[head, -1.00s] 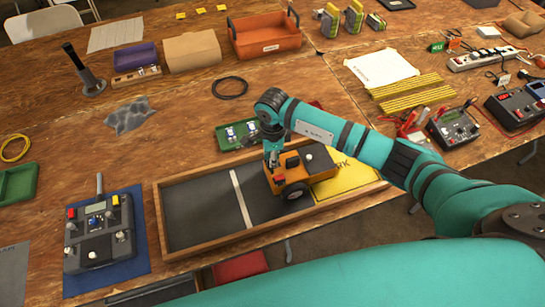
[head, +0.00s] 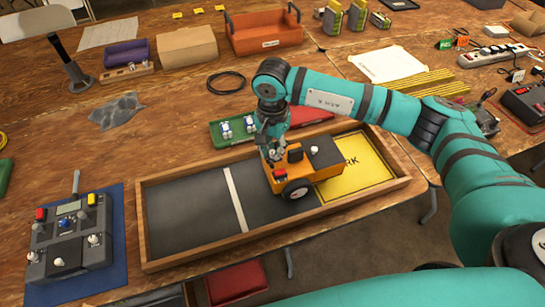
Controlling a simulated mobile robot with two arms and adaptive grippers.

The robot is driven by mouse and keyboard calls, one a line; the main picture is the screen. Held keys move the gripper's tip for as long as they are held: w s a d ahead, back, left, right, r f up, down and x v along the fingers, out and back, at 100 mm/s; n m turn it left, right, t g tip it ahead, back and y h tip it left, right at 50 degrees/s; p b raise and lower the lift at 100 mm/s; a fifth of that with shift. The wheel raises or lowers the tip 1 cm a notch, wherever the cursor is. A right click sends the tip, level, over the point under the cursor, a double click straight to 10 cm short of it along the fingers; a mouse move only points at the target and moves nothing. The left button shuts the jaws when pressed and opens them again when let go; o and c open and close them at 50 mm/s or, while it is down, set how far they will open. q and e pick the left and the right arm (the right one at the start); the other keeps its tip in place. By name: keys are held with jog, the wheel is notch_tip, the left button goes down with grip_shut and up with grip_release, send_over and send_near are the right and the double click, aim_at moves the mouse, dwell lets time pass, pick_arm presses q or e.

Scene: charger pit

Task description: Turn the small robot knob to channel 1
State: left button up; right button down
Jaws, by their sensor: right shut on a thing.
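The small robot (head: 322,172) is an orange wheeled cart with a black wheel, a red block at its front and a white knob on top. It stands in a wooden-framed tray (head: 190,255), partly over the yellow mat marked with lettering (head: 368,158). My right gripper (head: 273,154) points down at the left end of the small robot's top. It is shut on a small part there, which looks like the knob; the fingers mostly hide it, and its channel setting cannot be read. My left gripper is not in view.
A remote control box (head: 72,240) with switches lies on a blue mat at the left. A green tray (head: 218,138) with small parts sits just behind the wooden tray. A black cable coil (head: 226,83) lies farther back. Bare table lies left of the green tray.

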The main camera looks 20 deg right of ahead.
jog(key=shift+n+b, duration=1)
jog(key=shift+b, duration=0.15)
jog(key=shift+r, duration=0.1)
jog(key=c, duration=1.2)
grip_release()
jog(key=shift+c, duration=0.2)
